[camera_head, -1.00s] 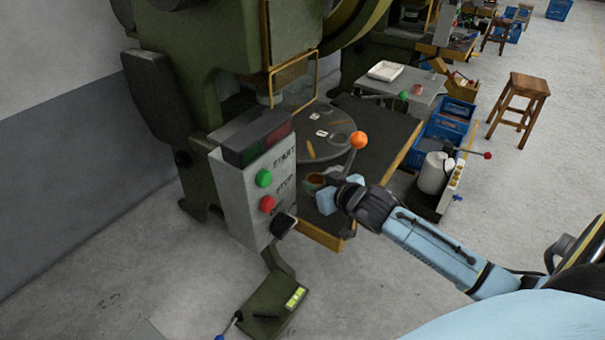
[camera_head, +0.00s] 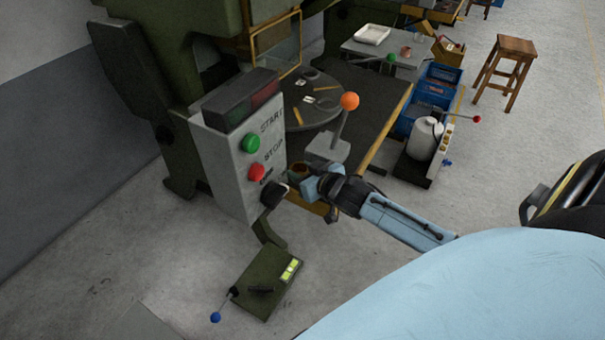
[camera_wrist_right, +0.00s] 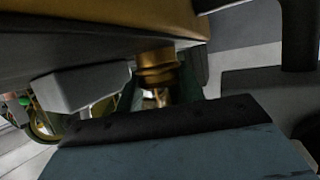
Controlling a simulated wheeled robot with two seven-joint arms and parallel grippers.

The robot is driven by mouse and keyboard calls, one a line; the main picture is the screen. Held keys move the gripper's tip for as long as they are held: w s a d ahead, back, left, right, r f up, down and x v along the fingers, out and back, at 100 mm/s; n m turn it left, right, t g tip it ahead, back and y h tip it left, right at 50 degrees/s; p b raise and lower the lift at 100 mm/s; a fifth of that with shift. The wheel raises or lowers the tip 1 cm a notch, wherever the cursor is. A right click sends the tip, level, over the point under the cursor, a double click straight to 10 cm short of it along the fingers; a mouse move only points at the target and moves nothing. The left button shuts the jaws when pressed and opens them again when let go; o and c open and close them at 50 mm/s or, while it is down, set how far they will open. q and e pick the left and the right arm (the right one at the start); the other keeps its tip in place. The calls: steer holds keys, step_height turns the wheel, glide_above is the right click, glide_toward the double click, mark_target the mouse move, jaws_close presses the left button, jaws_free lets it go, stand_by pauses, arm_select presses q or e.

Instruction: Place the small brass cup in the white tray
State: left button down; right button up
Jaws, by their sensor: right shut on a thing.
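The small brass cup (camera_head: 297,173) is in my right gripper (camera_head: 308,177), at the front edge of the press table. In the right wrist view the brass cup (camera_wrist_right: 157,66) sits between the dark finger pads, partly hidden by the gripper. The gripper is shut on it. The white tray (camera_head: 372,34) lies on a grey table at the back, well beyond the gripper. My left gripper is not in view.
A control box (camera_head: 238,150) with green and red buttons stands left of the gripper. A lever with an orange knob (camera_head: 349,101) rises just behind it. A copper-coloured cup (camera_head: 405,52) stands near the tray.

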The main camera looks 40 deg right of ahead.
steer(key=shift+f, duration=0.1)
steer(key=o, duration=0.6)
steer(key=shift+f, duration=0.1)
steer(key=o, duration=0.5)
steer(key=shift+c, duration=0.2)
steer(key=shift+r, duration=0.2)
